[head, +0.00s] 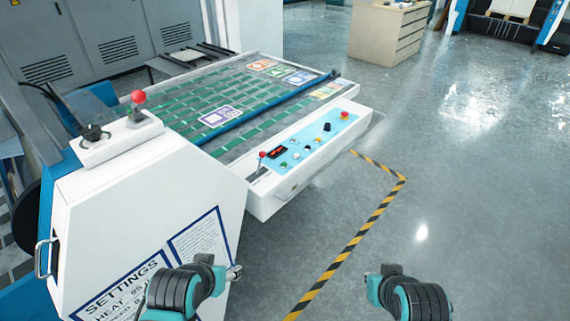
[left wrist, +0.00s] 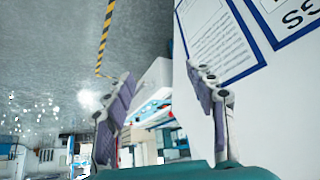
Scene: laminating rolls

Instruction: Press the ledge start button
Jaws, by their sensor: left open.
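The ledge (head: 300,157) is a white shelf on the machine's front side. Its light-blue control panel (head: 322,133) carries several small knobs and buttons, among them a green button (head: 283,164) at the near end and a red button (head: 344,115) at the far end. I cannot read which is labelled start. My left gripper (head: 236,272) is in front of the machine's white side cover, below and apart from the ledge. In the left wrist view its fingers (left wrist: 158,74) are spread and empty, with the ledge beyond them. My right gripper (head: 372,286) hangs over the floor; its fingers are unclear.
The white side cover (head: 150,215) with a settings sign (head: 136,281) stands at the left. Another red knob (head: 138,97) sits on top of the cover. Open floor (head: 465,190) with striped tape (head: 345,245) lies right.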

